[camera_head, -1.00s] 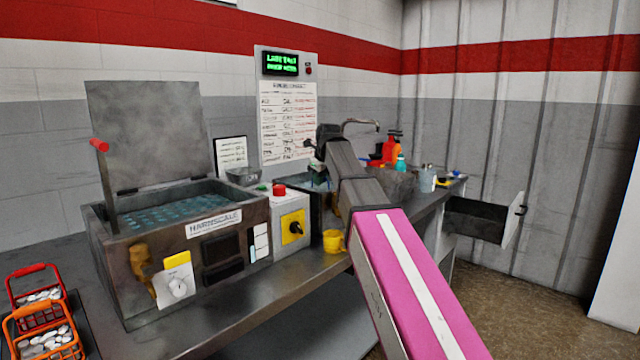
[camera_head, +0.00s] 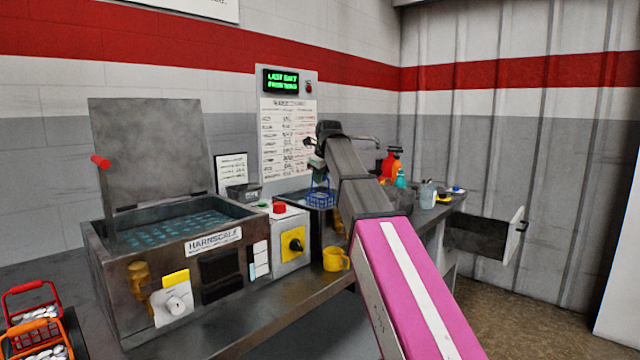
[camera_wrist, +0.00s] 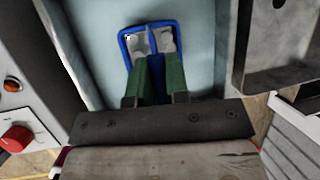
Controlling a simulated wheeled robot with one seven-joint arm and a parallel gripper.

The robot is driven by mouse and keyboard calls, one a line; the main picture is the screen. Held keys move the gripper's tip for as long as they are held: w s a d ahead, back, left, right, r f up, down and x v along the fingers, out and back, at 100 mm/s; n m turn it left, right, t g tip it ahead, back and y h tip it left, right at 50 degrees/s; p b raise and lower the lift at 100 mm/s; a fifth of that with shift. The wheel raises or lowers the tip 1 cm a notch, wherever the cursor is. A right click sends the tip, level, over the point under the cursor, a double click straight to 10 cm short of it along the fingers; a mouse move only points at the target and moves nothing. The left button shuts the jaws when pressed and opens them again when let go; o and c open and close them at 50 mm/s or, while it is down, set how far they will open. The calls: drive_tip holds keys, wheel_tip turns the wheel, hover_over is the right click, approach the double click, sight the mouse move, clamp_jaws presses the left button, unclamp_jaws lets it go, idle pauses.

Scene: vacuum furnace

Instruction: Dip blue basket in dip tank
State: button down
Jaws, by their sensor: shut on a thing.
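The blue basket (camera_head: 321,197) hangs from my gripper (camera_head: 317,163) over the basin (camera_head: 293,196) right of the control box. In the wrist view, the blue basket's rim (camera_wrist: 126,46) surrounds the tips of my gripper (camera_wrist: 153,48), which is shut on the basket. The basin's pale blue inside (camera_wrist: 203,50) lies behind it. The basket's lower part is hidden in the wrist view. No label on this basin is readable, so I cannot tell if it is the dip tank. A second tank (camera_head: 150,283), labelled HARNSCALE, stands open at left with bluish liquid inside.
The control box (camera_head: 290,240) with a red button (camera_head: 279,207) stands between the two tanks. A yellow mug (camera_head: 336,260) sits at the bench front. Red (camera_head: 30,290) and orange (camera_head: 38,330) baskets stand at lower left. Bottles (camera_head: 393,162) stand beyond my arm.

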drive_tip(key=shift+r, duration=3.9)
